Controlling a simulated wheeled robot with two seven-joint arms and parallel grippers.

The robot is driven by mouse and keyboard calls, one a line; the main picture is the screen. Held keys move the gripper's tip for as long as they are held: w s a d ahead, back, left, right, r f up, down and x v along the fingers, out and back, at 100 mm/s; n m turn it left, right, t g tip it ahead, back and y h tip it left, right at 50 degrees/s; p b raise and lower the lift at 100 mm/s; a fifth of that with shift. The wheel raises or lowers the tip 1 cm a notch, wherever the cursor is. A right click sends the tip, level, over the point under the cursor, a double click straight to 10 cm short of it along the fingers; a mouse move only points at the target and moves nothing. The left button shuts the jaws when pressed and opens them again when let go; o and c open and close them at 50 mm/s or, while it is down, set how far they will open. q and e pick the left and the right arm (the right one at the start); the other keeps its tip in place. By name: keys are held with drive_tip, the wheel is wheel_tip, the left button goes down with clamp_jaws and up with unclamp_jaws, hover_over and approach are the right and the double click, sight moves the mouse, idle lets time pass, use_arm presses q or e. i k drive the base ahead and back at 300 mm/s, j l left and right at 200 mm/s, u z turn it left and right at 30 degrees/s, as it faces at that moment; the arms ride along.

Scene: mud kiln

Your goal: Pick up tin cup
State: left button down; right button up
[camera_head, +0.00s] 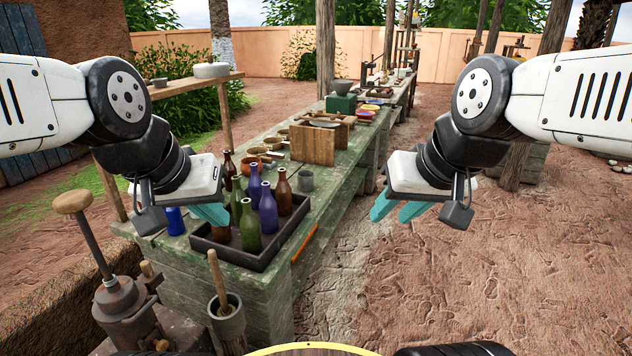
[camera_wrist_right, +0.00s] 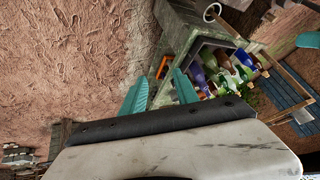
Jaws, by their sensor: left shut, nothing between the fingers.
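I cannot make out the cup clearly in that view.
A dark tray (camera_head: 265,262) with several glass bottles fills the table's near end. A pot with a stick (camera_head: 227,322) stands in front. The ground at right is clear.

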sight(306, 181)
drive_tip(key=i+l+u, duration=0.35)
drive_tip(key=i+l, duration=0.35)
drive_tip(key=i, duration=0.15)
drive_tip(key=i+l+u, duration=0.35)
drive_tip(key=i+l, duration=0.4)
drive_tip(key=l, duration=0.15)
